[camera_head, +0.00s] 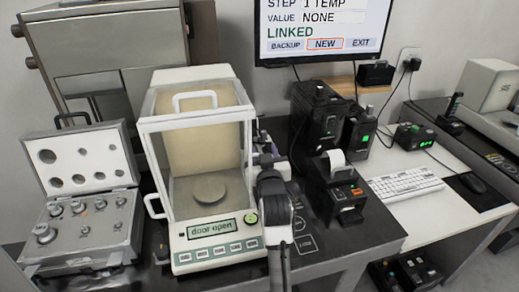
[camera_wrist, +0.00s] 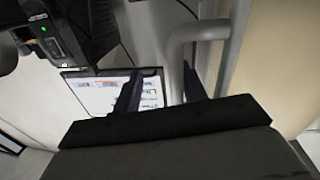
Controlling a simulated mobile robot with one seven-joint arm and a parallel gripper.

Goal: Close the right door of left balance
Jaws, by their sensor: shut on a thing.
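The left balance (camera_head: 198,165) is a white-framed glass draft shield with a round pan (camera_head: 209,188) inside. Its display (camera_head: 212,228) reads "door open". My gripper (camera_head: 264,150) is at the balance's right side, towards the back. In the wrist view, my fingers (camera_wrist: 160,72) are on either side of a grey bar handle (camera_wrist: 183,50), shut on it. The handle joins a grey frame edge (camera_wrist: 234,45) that appears to belong to the right door. In the head view my arm hides this handle, and how far the door stands open is unclear.
An open case of weights (camera_head: 85,215) stands left of the balance. Black devices (camera_head: 320,115) and a small printer (camera_head: 342,185) stand close on the right. A monitor (camera_head: 322,30) hangs behind. A keyboard (camera_head: 405,184) lies on the white table further right.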

